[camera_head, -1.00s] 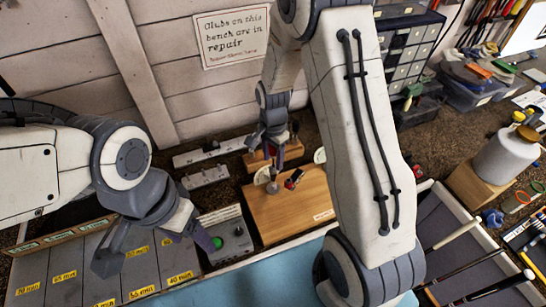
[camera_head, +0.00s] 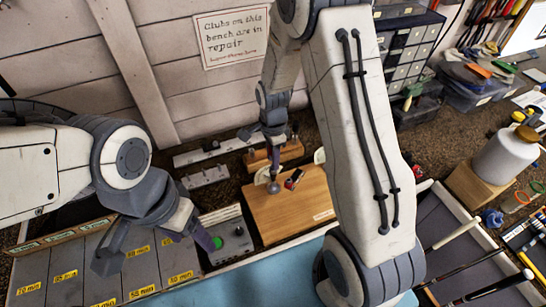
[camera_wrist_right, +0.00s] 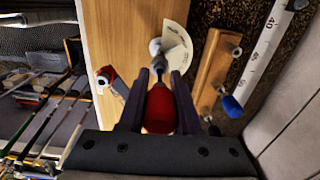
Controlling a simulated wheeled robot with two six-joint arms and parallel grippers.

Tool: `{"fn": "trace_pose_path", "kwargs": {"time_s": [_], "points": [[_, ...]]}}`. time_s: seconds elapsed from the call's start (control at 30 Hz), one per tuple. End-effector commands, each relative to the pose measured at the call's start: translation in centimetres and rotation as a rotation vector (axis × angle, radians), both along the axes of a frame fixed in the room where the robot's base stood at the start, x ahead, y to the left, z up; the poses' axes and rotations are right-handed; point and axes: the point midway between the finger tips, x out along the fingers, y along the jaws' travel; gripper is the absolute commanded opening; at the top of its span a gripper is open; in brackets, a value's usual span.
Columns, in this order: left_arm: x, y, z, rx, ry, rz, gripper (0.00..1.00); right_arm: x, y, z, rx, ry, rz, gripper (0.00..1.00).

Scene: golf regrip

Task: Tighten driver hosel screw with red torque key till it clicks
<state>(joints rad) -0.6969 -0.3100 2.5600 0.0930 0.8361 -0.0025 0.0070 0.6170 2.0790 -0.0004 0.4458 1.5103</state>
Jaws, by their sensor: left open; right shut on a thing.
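My right gripper (camera_wrist_right: 158,85) is shut on the red handle of the torque key (camera_wrist_right: 160,112), above the wooden board. In the head view this gripper (camera_head: 273,143) points down over the board. The key's shaft points toward a round metal piece (camera_wrist_right: 156,47), which also shows in the head view (camera_head: 273,187). I cannot tell whether the tip is seated in the screw; the screw itself is hidden. A red and dark piece (camera_head: 293,179) stands beside it on the board. My left gripper (camera_head: 158,252) is open and empty above the grey labelled compartments.
The wooden board (camera_head: 285,215) carries a pale dial plate (camera_wrist_right: 175,45). A wooden rack (camera_wrist_right: 213,70) with metal pegs stands close to the key. A grey box (camera_head: 232,240) with a green knob is near my left gripper. Club shafts (camera_head: 465,235) lie at right.

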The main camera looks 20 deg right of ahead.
Motion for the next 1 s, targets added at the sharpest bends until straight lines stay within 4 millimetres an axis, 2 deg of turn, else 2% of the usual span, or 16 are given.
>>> {"fn": "trace_pose_path", "kwargs": {"time_s": [0.63,1.0], "points": [[0.0,0.0,2.2,0.0,0.0,0.0,0.67,0.0,0.0,2.8,0.0,-0.001,0.002,0.0],[0.0,0.0,2.3,0.0,0.0,0.0,0.67,0.0,0.0,2.9,0.0,-0.001,0.002,0.0]]}}
